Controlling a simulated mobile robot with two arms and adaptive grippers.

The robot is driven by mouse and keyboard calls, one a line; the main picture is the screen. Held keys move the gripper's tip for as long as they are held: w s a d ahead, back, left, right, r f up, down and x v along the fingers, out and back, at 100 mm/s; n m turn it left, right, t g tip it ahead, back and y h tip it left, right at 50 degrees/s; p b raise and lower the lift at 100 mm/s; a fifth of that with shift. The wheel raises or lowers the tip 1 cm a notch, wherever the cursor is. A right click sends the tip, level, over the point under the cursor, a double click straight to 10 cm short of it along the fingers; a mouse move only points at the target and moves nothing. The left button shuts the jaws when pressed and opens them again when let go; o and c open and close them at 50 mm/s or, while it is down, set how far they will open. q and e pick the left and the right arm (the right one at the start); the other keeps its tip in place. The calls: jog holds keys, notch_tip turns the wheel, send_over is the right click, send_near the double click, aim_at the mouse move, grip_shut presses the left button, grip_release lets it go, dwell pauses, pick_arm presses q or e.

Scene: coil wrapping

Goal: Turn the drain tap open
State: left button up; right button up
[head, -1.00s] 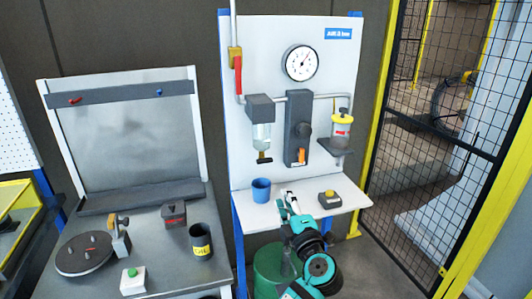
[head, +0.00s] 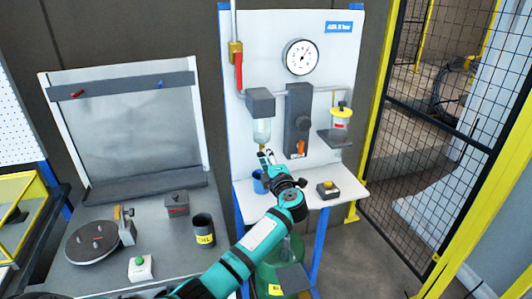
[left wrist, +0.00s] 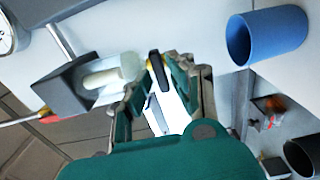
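The drain tap has a black lever on a brass-coloured stub. In the left wrist view, the drain tap (left wrist: 155,66) is between the fingertips of my left gripper (left wrist: 163,76), which are spread apart with gaps beside the lever. In the head view my left gripper (head: 266,156) is just below the clear filter bowl (head: 262,132), and its fingers mostly hide the tap. The bowl hangs under a dark grey block (head: 261,102); both also show in the left wrist view. My right gripper is not in view.
A blue cup (head: 259,186) stands on the white shelf (head: 315,202) below the tap, close to my left gripper. The panel carries a gauge (head: 300,57), a dark regulator (head: 298,122) and a red lever (head: 239,73).

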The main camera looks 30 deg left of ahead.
pick_arm(q)
jog(key=shift+x, duration=0.9)
jog(key=shift+c, duration=0.2)
grip_shut()
